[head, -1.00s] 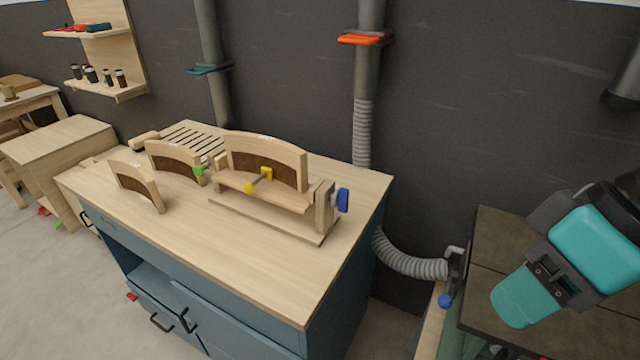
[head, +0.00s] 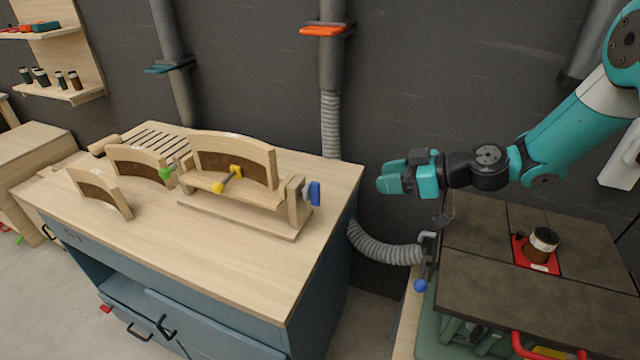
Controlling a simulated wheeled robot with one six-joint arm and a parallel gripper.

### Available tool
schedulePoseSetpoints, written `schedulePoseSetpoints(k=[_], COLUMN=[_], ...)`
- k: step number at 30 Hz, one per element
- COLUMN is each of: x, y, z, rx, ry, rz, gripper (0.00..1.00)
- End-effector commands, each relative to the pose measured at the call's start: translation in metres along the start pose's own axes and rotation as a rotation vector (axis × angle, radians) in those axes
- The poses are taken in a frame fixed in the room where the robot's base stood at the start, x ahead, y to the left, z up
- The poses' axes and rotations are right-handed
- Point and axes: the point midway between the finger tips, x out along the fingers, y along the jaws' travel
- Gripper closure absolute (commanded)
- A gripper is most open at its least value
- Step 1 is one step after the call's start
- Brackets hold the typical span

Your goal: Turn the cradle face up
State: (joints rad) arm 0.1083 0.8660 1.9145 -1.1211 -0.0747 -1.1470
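The wooden cradle (head: 236,188) sits on a wooden base on the bench top, between upright end supports. A curved form (head: 235,157) stands upright along its back. A yellow clamp handle (head: 229,179) is at its front, a blue knob (head: 315,193) at its right end and a green handle (head: 166,173) by its left end. I cannot tell which way its face points. My gripper (head: 384,178) is in the air right of the bench, pointing left, well apart from the cradle. Nothing shows in it; its finger gap is unclear.
Two loose curved forms (head: 100,191) (head: 139,162) stand left of the cradle on the bench (head: 215,255). The bench front is clear. A grey hose (head: 385,247) runs right of it. A dark machine table (head: 480,232) holds a jar (head: 541,244) on a red piece.

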Motion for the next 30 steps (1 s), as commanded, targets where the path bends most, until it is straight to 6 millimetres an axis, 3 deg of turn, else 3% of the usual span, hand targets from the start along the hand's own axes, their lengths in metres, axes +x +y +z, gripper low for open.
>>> schedulePoseSetpoints(k=[18,24,30], x=[0.13,0.157,0.165], y=[-0.003,-0.003,-0.002], z=[-0.003,-0.001,0.0], rx=[0.0,0.002,0.003], ry=[-0.003,-0.004,-0.004], rz=[-0.006,-0.005,-0.003], gripper=[0.61,0.61,0.61])
